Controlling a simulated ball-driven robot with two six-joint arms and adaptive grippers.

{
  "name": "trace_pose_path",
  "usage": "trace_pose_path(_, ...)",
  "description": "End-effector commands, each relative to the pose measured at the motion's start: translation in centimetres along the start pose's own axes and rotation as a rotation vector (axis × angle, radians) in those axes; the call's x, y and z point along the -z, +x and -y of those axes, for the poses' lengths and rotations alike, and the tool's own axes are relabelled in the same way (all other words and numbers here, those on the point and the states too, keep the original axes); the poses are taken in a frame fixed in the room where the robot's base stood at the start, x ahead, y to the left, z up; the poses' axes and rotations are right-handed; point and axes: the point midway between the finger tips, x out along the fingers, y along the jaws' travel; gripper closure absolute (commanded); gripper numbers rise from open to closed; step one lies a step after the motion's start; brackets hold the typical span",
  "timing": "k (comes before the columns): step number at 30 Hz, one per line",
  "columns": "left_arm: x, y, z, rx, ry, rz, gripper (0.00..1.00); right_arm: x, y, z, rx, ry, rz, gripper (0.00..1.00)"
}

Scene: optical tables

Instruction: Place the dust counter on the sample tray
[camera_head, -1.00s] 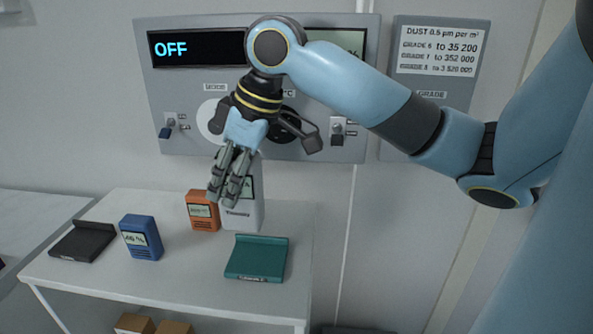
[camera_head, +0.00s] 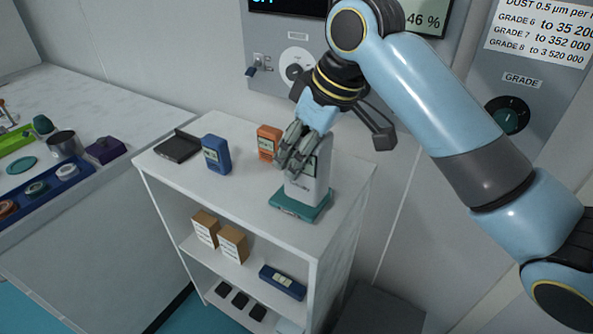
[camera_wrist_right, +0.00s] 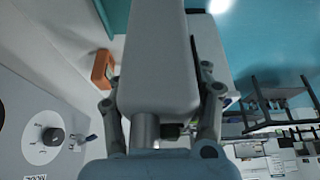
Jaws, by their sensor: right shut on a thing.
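A white upright instrument, which I take to be the dust counter (camera_head: 312,180), is between the fingers of my right gripper (camera_head: 293,150). The right gripper is shut on its upper part, and the fingers hide some of its screen side. In the right wrist view the white body (camera_wrist_right: 158,60) fills the middle between the fingers. Its base is over the teal tray (camera_head: 301,208) at the front right of the white shelf top; I cannot tell whether it touches. Which tray is the sample tray cannot be read. My left gripper is not in view.
An orange meter (camera_head: 268,140) stands just left of the gripper, with a blue meter (camera_head: 217,156) farther left. A dark tray (camera_head: 178,146) lies at the back left. The wall panel (camera_head: 290,35) is close behind. The shelf top's front left (camera_head: 225,193) is clear.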

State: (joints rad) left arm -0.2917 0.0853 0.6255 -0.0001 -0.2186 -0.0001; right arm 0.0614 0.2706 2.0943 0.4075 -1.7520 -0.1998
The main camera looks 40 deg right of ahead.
Motion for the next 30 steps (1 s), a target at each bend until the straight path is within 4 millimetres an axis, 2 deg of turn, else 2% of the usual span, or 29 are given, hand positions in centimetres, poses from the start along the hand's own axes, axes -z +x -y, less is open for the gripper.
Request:
trace_pose_path(1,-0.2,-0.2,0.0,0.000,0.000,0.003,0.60,0.5,0.8,-1.1,-0.002,0.002,0.001,1.00)
trace_pose_path(6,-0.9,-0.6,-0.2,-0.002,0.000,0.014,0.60,2.0,3.9,-4.0,0.000,0.002,-0.002,1.00)
trace_pose_path(12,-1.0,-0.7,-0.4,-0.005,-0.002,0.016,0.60,2.9,5.9,-5.8,0.000,0.000,-0.003,1.00)
trace_pose_path(16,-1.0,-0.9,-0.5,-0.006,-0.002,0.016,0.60,2.7,6.8,-6.0,0.001,0.000,-0.002,1.00)
trace_pose_path(22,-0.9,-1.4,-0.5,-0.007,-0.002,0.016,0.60,1.6,9.4,-6.0,0.001,0.001,-0.002,1.00)
trace_pose_path(30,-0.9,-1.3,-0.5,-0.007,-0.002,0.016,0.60,1.4,9.9,-6.0,-0.001,-0.001,-0.003,1.00)
